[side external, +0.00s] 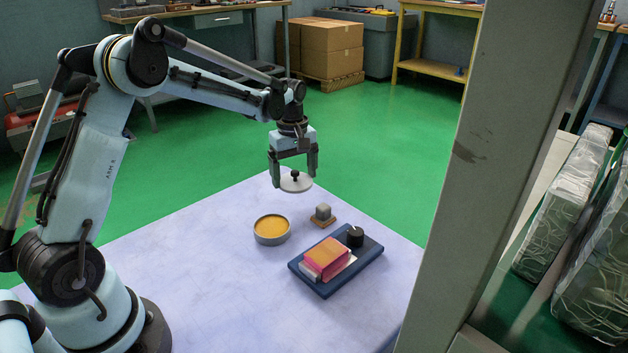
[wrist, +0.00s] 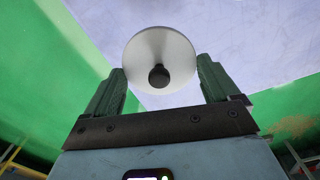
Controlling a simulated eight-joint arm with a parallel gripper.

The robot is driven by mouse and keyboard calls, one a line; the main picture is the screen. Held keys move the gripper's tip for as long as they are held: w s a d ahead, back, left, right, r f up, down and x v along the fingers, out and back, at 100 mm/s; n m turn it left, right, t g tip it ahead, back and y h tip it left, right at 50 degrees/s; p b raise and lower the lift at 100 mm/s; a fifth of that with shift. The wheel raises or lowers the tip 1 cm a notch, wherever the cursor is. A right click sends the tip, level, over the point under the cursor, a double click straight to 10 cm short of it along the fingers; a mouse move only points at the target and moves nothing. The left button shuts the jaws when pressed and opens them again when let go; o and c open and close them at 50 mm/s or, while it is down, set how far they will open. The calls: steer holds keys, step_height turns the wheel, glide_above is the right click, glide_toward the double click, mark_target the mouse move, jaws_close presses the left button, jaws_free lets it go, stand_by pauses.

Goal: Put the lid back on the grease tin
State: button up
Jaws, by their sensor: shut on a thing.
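The lid (side external: 300,184), a round pale grey disc with a black knob, is held between the fingers of my gripper (side external: 294,180), above the far part of the table. In the wrist view the lid (wrist: 143,50) sits between the two green-grey fingers, its knob near its middle. The grease tin (side external: 258,238) is a low round grey tin, open at the top, with yellow-orange grease showing. It stands on the table, below and a little left of the lid in the side view. The tin does not show in the wrist view.
A pale lilac tabletop (side external: 190,270) has clear room left of the tin. Right of the tin, a small grey block (side external: 323,211) sits on a brown base. A dark blue tray (side external: 327,290) holds a pink-and-orange block (side external: 326,257) and a black knob-like piece (side external: 355,236).

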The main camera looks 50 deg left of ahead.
steer(key=s+d+r, duration=0.3)
steer(key=d+r, duration=0.3)
steer(key=d, duration=0.4)
steer(key=s+a+f, duration=0.1)
steer(key=s+a, duration=0.3)
steer(key=s, duration=0.5)
steer(key=shift+w+f, duration=0.1)
steer(key=shift+f, duration=3.2)
steer(key=shift+f, duration=0.2)
steer(key=o, duration=0.8)
steer(key=shift+c, duration=0.2)
step_height(320, 180, up, 7)
